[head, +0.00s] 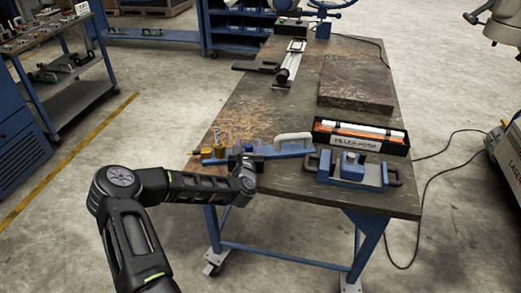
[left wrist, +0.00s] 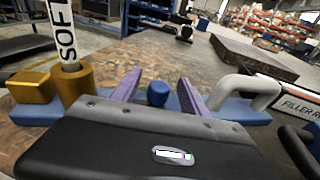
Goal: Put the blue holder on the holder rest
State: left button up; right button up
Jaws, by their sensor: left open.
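A long blue piece with brass blocks at its left end and a white arched handle (head: 293,139) at its right lies near the table's front edge; I take it as the blue holder (head: 285,152). In the left wrist view the blue holder (left wrist: 30,112) has a brass block, a brass cylinder with a white rod, and a blue knob (left wrist: 157,93) at its middle. My left gripper (left wrist: 158,90) is open, its purple fingers on either side of the knob with gaps. A blue base with black handles (head: 350,172) stands to the right; I cannot tell whether it is the holder rest.
A black box of filler rods (head: 360,137) lies behind the blue base. A dark slab (head: 356,83) and a rail-like tool (head: 290,62) lie farther back on the worn table (head: 245,105). The tabletop left of the slab is mostly clear. Cables run on the floor at right.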

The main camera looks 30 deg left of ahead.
pick_arm(q)
jog(key=shift+c, duration=0.4)
grip_shut()
dwell(0.5)
dwell(0.8)
jog(key=shift+r, duration=0.15)
